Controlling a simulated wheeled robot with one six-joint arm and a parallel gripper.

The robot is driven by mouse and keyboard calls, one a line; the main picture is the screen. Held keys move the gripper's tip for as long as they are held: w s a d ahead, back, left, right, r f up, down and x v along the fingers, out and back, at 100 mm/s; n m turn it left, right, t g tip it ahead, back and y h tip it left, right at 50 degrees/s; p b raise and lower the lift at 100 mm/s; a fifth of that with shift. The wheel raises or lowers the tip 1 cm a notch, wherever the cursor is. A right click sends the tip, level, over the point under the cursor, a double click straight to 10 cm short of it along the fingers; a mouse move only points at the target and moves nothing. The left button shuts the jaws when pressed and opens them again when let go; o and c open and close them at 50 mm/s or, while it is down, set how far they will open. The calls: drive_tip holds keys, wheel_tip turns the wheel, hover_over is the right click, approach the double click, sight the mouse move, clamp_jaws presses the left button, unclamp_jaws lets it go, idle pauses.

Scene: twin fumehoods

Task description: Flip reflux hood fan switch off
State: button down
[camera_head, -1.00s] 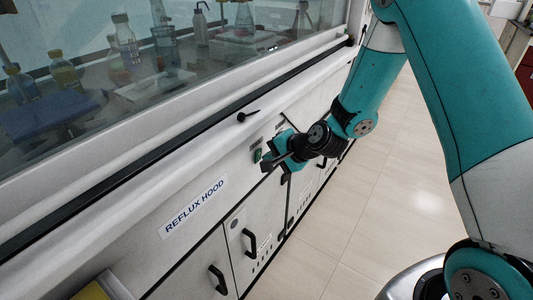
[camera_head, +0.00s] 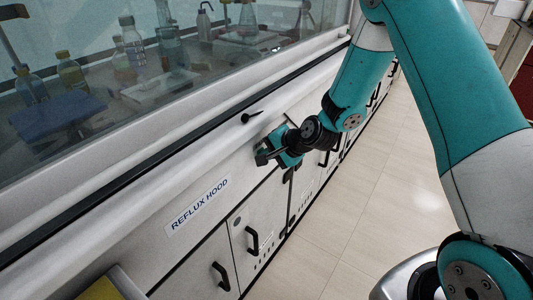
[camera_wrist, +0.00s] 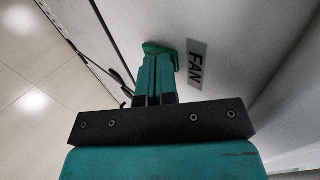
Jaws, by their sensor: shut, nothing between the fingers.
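The reflux hood (camera_head: 130,245) has a sloping white front panel with a "REFLUX HOOD" label (camera_head: 198,205). In the wrist view a green fan switch (camera_wrist: 162,50) sits on the panel beside a "FAN" label (camera_wrist: 196,63). My gripper (camera_head: 262,157) is shut and empty at the panel, up and right of the hood label. In the wrist view the tips of my gripper (camera_wrist: 157,62) are right at the switch and overlap its lower part. I cannot tell whether they touch it or which way it is set. The head view hides the switch behind my gripper.
A black handle (camera_head: 252,117) sticks out of the panel just above my gripper. Cabinet doors with black handles (camera_head: 252,240) lie below. Bottles and flasks (camera_head: 132,45) stand behind the sash glass. The floor (camera_head: 340,215) to the right is clear.

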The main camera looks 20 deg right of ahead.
drive_tip(key=shift+r+p, duration=0.65)
drive_tip(key=shift+r, duration=0.15)
drive_tip(key=v, duration=1.3)
drive_tip(key=shift+p, duration=0.3)
drive_tip(key=shift+d, duration=0.1)
